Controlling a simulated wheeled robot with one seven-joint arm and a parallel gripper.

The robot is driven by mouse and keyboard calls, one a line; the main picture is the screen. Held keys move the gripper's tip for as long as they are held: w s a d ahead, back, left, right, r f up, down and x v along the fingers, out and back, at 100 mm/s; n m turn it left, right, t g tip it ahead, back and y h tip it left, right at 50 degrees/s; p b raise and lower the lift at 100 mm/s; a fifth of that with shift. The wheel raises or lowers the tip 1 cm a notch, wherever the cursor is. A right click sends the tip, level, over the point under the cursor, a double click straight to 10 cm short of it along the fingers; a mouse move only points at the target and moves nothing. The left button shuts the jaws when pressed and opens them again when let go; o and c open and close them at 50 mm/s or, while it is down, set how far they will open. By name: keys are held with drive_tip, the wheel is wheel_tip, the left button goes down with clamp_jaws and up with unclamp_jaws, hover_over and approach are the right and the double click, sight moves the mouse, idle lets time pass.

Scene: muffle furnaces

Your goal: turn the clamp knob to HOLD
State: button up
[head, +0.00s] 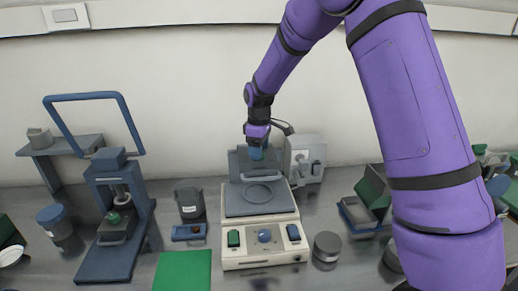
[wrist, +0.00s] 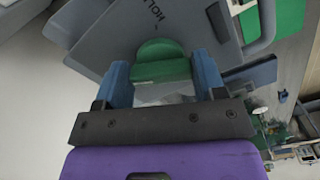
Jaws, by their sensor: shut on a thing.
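The clamp knob (wrist: 162,62) is green and rounded, on a grey plate (wrist: 95,42) in the wrist view. Dark lettering on the plate beyond the knob seems to read HOLD, partly cut off at the top edge. My gripper (wrist: 161,75) has its blue fingers on either side of the knob, shut on it. In the head view my gripper (head: 257,151) is at the raised grey back plate of a cream bench device (head: 262,257); the knob is hidden there. I cannot tell which mark the knob points to.
The device has a green switch (head: 233,238), a blue knob (head: 264,236) and a dark switch (head: 293,232) on its front. A blue press stand (head: 112,240) and dark jar (head: 190,203) are to the left. A grey round container (head: 327,247) is close on the right.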

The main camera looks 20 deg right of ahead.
drive_tip(key=m, duration=0.4)
drive_tip(key=shift+a, duration=0.1)
drive_tip(key=m, duration=0.4)
drive_tip(key=shift+m, duration=0.4)
drive_tip(key=m, duration=0.4)
drive_tip(key=shift+a+m, duration=0.15)
drive_tip(key=shift+m, duration=0.15)
drive_tip(key=shift+a+m, duration=0.1)
drive_tip(key=shift+m, duration=2.1)
drive_tip(key=o, duration=0.9)
drive_tip(key=shift+r, duration=0.1)
wheel_tip(320, 180, up, 11)
drive_tip(key=shift+f, duration=0.2)
